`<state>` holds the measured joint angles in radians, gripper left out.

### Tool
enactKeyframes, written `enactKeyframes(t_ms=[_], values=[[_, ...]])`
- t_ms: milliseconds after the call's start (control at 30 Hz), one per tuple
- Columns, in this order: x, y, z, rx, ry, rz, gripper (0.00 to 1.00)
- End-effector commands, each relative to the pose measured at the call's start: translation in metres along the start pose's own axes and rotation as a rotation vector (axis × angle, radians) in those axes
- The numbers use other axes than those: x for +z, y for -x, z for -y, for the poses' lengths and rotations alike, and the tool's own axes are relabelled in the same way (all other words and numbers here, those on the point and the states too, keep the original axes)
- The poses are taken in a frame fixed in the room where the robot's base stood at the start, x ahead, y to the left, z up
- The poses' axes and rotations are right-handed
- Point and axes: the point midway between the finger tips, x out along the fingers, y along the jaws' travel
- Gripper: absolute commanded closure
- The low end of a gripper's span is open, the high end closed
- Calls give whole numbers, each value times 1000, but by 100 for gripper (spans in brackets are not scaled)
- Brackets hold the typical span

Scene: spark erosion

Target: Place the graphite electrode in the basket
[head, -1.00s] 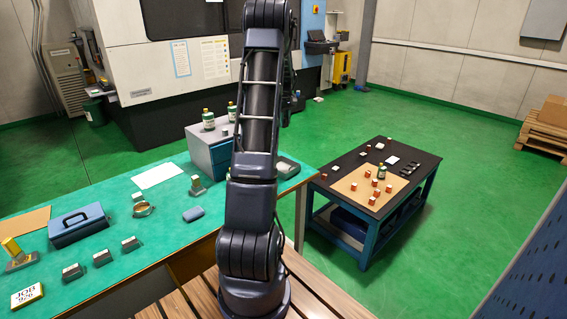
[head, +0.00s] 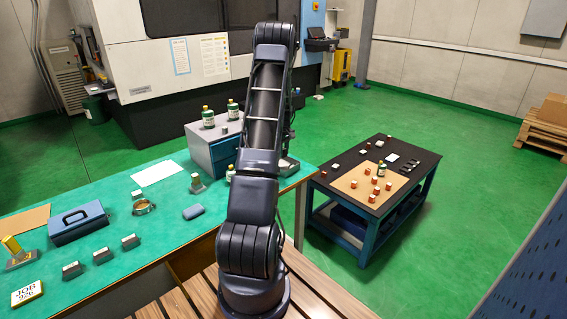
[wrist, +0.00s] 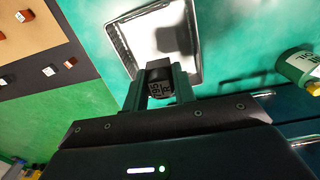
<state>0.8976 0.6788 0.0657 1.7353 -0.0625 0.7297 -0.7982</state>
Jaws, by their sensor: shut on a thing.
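My gripper (wrist: 160,82) is shut on a dark block with a white printed label, which looks like the graphite electrode (wrist: 160,70). A shallow pale metal tray with a raised rim, seemingly the basket (wrist: 119,40), lies on the green bench beyond the fingertips in the wrist view. The block overlaps the near part of the tray in that view; its height above it cannot be told. In the head view my arm hides the gripper and the block, and only the tray's right end (head: 293,167) shows beside the arm.
A green labelled bottle (wrist: 300,66) stands right of the tray in the wrist view. A blue-drawered cabinet (head: 222,155) with bottles on top stands on the bench (head: 165,215). A black-topped table (head: 408,152) with several copper-coloured pieces is to the right.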

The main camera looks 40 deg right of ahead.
Motion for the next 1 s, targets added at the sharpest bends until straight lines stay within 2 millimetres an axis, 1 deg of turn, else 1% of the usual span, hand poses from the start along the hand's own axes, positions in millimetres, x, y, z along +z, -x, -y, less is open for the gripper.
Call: enactKeyframes(t_ms=[33, 100, 367, 600, 667, 1000], values=[[0, -9, 0, -1, 0, 1, 96], [0, -16, 0, -1, 0, 1, 96], [0, -31, 0, -1, -1, 0, 96], [0, -63, 0, -1, -1, 1, 96], [0, -66, 0, -1, -1, 0, 96], [0, -68, 0, 0, -1, 0, 96]])
